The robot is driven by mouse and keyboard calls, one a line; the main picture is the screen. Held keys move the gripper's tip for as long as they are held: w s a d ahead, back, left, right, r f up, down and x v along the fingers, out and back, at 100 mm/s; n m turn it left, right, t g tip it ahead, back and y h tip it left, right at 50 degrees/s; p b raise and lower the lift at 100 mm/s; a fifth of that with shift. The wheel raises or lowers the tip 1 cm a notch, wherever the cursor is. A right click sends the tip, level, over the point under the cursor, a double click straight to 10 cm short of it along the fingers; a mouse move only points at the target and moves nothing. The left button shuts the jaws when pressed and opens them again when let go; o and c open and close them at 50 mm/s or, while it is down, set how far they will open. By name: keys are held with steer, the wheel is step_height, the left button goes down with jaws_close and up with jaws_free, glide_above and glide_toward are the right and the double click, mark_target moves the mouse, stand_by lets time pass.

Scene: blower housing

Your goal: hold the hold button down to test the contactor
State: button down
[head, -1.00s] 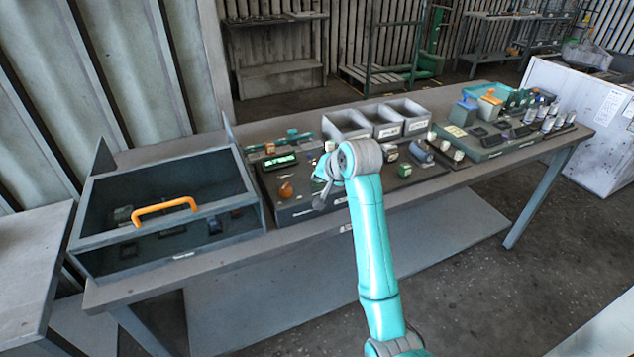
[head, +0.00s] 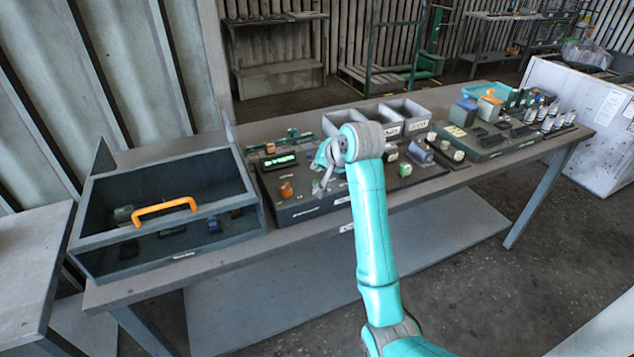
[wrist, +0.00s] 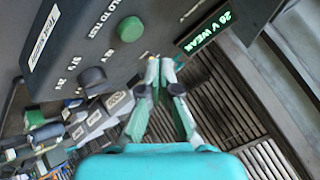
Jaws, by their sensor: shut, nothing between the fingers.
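The hold button is a round green button (wrist: 130,29) beside the "HOLD TO TEST" lettering on the dark panel (wrist: 60,75) in the wrist view. It stands clear of my fingers. My gripper (wrist: 161,66) is shut and empty, its fingertips below and right of the button in that picture, near the panel; I cannot tell whether they touch it. A green-lit display (wrist: 208,30) ends in "V WEAK"; its number is hard to read. A dark round knob (wrist: 92,78) sits on the panel. In the head view my gripper (head: 322,188) is over the panel and hides part of it.
An open-front box with an orange handle (head: 165,206) stands left of the panel. Grey bins (head: 408,108) stand behind it. More button stations and small parts (head: 425,152) fill the bench to the right. The bench's front edge (head: 225,258) is bare.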

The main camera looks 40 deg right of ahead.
steer(key=shift+r, duration=1.4)
